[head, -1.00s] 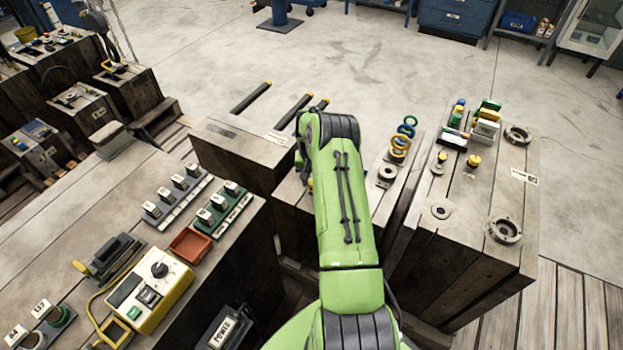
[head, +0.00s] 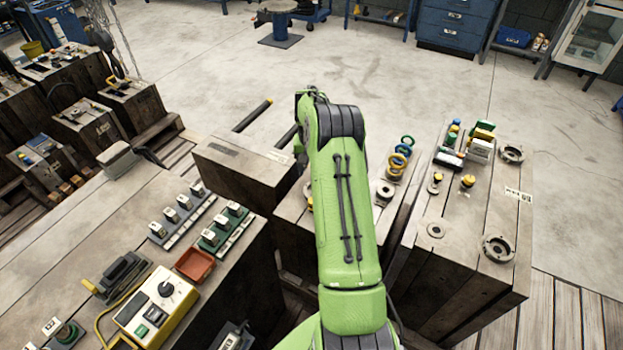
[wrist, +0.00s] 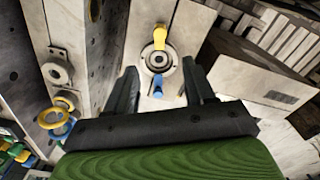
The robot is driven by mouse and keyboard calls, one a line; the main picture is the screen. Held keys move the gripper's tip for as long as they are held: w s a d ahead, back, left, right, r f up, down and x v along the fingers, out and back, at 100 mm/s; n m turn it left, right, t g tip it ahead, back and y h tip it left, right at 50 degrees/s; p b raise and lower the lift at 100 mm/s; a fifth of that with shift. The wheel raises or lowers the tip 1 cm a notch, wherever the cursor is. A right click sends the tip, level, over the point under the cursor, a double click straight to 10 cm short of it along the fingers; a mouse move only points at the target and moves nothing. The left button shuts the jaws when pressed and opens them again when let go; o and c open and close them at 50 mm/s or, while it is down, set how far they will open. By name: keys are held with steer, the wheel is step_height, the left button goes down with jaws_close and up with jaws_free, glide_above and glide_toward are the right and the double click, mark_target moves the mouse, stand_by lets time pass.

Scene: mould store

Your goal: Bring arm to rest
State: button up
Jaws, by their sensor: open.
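My green arm reaches forward over the wooden blocks in the head view and hides my gripper there. In the wrist view my gripper (wrist: 162,95) is open, with its two dark fingers apart. Between and beyond the fingers, a block top carries a round metal ring with a yellow-handled piece (wrist: 160,36) at it and a small blue piece (wrist: 157,85) near it. Nothing is seen held between the fingers. I cannot tell the exact gap between the fingertips and the block.
A block on the right (head: 465,225) carries metal rings and coloured pieces. Blue and yellow rings (head: 398,160) stand beside my arm. On the left bench are a yellow control box (head: 158,300), a red tray (head: 194,264) and switch rows. Open floor (head: 390,85) lies beyond.

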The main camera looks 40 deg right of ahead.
steer(key=shift+r, duration=0.75)
steer(key=s+a+r+n+t+h+p, duration=0.1)
steer(key=s+a+r+n+p, duration=0.15)
steer(key=a+r, duration=0.85)
steer(key=s+a+r+n+t+p, duration=0.3)
steer(key=a+r, duration=0.5)
steer(key=r, duration=0.7)
steer(key=s+a+r+n+p, duration=0.1)
steer(key=s+a, duration=0.2)
steer(key=s, duration=0.3)
steer(key=s+a+r+n+t+p, duration=0.1)
steer(key=s+a+r, duration=0.1)
steer(key=s+a, duration=0.2)
steer(key=s+a+r+n+y+p, duration=0.1)
steer(key=s+a, duration=0.3)
steer(key=s, duration=0.6)
steer(key=shift+s+a+r+t+p, duration=0.15)
steer(key=shift+s+r+t+p, duration=0.15)
steer(key=shift+r, duration=0.25)
